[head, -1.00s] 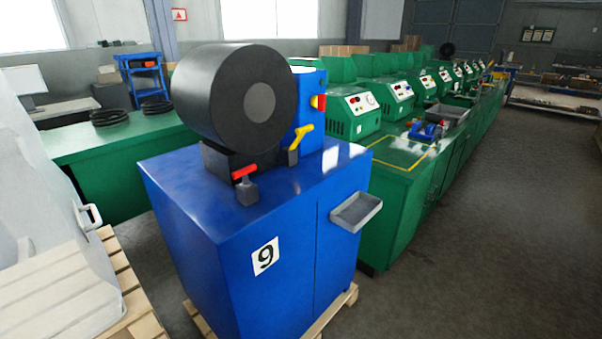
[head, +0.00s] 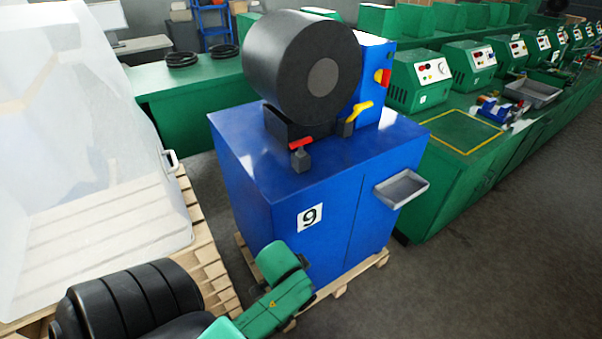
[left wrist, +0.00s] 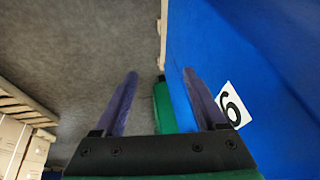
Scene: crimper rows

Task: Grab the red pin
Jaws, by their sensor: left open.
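The red pin (head: 301,143) is a small red handle on a grey block, on top of the blue machine (head: 290,180) marked 9. It stands at the front foot of the big black drum (head: 290,65). My left arm reaches in from the bottom left of the head view, below the pin; its fingers cannot be made out there. In the left wrist view my left gripper (left wrist: 160,73) is open, with two purple-grey fingers apart. The blue cabinet side and the number label (left wrist: 230,104) are close on its right. The pin does not show there. My right gripper is not in view.
A yellow lever (head: 359,112) is right of the pin. A grey tray (head: 401,188) juts from the cabinet's right side. Green benches (head: 470,140) with machines run along the right. Floor at lower right is clear.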

